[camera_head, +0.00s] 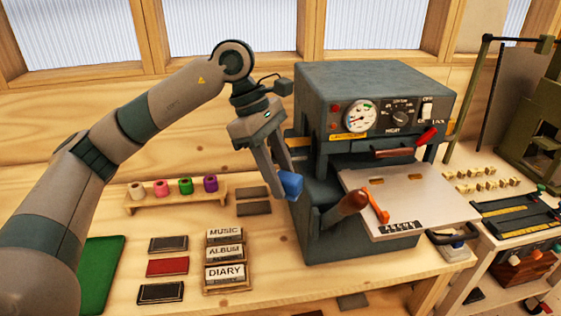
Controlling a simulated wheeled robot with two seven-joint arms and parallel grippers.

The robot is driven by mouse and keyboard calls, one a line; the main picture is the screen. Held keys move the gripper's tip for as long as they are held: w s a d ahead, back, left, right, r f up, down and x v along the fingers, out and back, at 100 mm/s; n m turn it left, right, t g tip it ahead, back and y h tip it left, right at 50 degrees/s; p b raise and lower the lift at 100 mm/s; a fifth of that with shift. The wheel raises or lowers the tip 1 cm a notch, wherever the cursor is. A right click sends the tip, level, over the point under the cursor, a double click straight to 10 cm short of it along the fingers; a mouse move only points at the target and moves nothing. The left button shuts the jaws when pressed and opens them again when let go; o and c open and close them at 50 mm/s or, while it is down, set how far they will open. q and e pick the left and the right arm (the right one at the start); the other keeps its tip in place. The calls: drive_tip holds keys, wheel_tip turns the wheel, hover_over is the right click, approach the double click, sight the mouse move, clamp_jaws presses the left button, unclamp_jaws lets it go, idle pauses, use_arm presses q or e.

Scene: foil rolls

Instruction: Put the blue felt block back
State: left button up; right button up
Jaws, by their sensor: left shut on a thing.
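A small blue felt block (291,186) is held between the fingertips of my left gripper (283,190). My left gripper is shut on it, in the air just left of the grey press machine's front. The block is apart from the bench top as far as I can see. The finger side of the block is partly hidden by the gripper. My right gripper is not in view.
The grey press (375,100) has a pale plate (410,196) and a wooden-knobbed lever (345,206). A wooden rack (177,200) holds several foil rolls. Title plates (225,252), dark pads (167,244) and a green mat (100,270) lie on the bench.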

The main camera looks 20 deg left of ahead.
use_arm(q)
drive_tip(key=s+f+m+g+y, duration=0.2)
drive_tip(key=s+f+m, duration=0.2)
drive_tip(key=f+m, duration=0.4)
drive_tip(key=s+d+f+m+g+y, duration=0.1)
drive_tip(key=s+f+m+g+y, duration=0.1)
drive_tip(key=s+f+m, duration=0.3)
wheel_tip(320, 180, down, 4)
drive_tip(key=m, duration=0.4)
drive_tip(key=shift+s+m+y+b, duration=0.3)
drive_tip(key=shift+b, duration=0.1)
